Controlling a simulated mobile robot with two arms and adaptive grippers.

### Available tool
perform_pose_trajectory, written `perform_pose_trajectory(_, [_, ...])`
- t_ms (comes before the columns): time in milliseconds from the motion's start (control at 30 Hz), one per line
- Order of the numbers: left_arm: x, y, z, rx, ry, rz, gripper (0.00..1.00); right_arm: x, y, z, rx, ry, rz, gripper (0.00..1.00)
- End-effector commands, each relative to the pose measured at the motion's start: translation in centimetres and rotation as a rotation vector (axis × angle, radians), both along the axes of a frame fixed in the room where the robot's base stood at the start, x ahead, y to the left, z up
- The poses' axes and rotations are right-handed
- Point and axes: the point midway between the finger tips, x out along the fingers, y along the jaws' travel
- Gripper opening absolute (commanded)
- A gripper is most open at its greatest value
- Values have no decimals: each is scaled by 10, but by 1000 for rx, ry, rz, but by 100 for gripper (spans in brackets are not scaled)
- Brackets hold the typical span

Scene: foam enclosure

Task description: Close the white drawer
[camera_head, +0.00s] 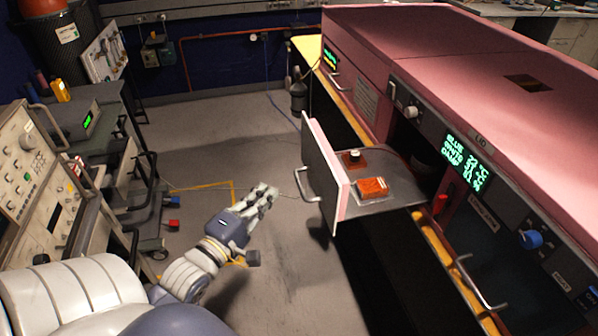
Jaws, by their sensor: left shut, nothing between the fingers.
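The drawer (325,165) stands pulled out from the pink cabinet (470,70). Its front panel is pale with a pink edge and carries a metal handle (302,185) on its outer face. On the tray behind the panel lie a red-orange block (373,188) and a small dark block with a pale knob (354,157). My left gripper (268,193) is shut and empty, a little left of the handle and apart from it. My right gripper is not in view.
A yellow ledge (350,115) runs along the cabinet's front. Another handle (480,285) juts out at lower right. A cart with instruments (30,165) stands at left. The grey floor (215,125) between is mostly clear.

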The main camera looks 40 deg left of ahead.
Motion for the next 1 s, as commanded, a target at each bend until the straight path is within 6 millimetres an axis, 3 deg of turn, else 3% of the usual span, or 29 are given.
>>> perform_pose_trajectory(533, [84,7,3,2,-1,0,0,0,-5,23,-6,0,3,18])
perform_pose_trajectory(600, [92,-3,3,-2,0,0,0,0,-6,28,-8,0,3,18])
perform_pose_trajectory(1000, [110,-20,-1,2,2,0,0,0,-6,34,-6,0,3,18])
